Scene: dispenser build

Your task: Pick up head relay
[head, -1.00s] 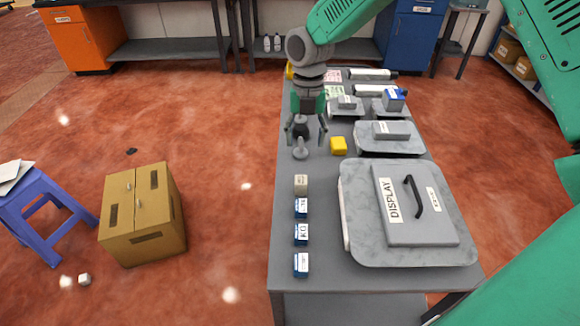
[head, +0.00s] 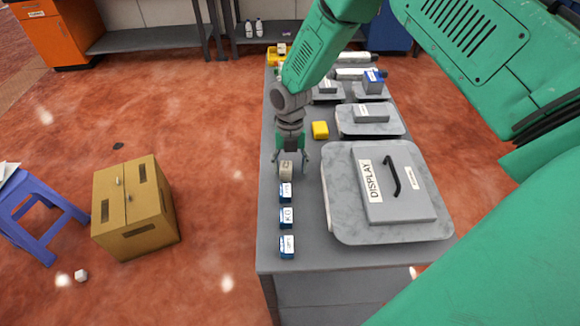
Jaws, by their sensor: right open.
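A row of small labelled blocks runs along the left side of the grey table (head: 305,253). Farthest in the row is a beige-grey block (head: 286,171). Nearer are three blue blocks with white labels: the far one (head: 285,193), the middle one (head: 286,218) and the near one (head: 287,247). I cannot read which block is the head relay. My right gripper (head: 290,167) points down, open, with its fingers on either side of the beige-grey block. I cannot tell whether they touch it. My left gripper is not in view.
A large grey tray (head: 335,222) with a panel labelled DISPLAY (head: 400,207) lies just right of the row. A yellow block (head: 320,130) sits beyond the gripper. Smaller trays, one holding a grey part (head: 371,114), line the far right of the table.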

